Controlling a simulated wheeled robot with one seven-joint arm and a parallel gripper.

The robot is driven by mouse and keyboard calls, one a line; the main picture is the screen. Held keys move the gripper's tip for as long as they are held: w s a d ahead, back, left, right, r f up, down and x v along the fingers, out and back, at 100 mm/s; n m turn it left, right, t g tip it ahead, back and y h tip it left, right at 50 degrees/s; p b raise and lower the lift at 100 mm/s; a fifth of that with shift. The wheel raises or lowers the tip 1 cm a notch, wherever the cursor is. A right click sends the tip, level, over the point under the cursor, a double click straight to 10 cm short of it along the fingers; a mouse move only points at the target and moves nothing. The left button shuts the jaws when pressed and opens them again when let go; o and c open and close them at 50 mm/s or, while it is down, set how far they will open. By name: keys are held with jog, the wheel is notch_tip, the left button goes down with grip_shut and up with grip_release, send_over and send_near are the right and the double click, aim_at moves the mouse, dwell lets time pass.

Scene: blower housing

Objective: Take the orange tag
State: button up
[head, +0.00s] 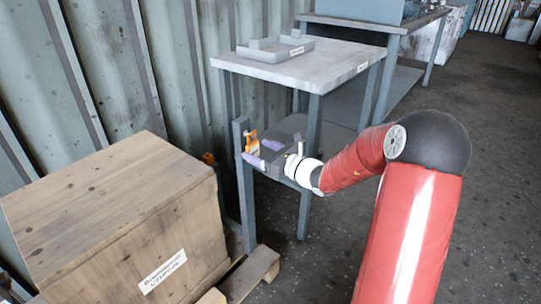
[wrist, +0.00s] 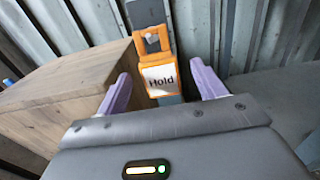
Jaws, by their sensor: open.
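The orange tag (wrist: 158,76) hangs upright on a grey post (wrist: 146,13) in the wrist view, with a white label reading "Hold". It also shows in the head view (head: 252,142), small, near the top of the post. My gripper (wrist: 160,78) is open, with its two purple fingers apart, one on each side of the tag in the picture. I cannot tell whether the tag is fully between the fingertips or still beyond them. In the head view my gripper (head: 262,154) is right beside the tag, coming from the right.
A wooden crate (head: 110,205) stands at the left, close to the post, on a pallet (head: 250,275). A grey table (head: 300,66) with a shallow tray (head: 275,49) stands behind my gripper. A corrugated wall (head: 100,70) runs behind. Open floor (head: 480,140) lies at the right.

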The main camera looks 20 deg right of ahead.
aim_at(254, 145)
jog(key=shift+x, duration=1.55)
jog(key=c, duration=1.1)
jog(key=shift+o, duration=0.2)
jog(key=shift+r, duration=0.15)
jog(key=shift+r+p, duration=0.45)
jog(key=shift+p, duration=0.05)
jog(key=shift+s, duration=0.1)
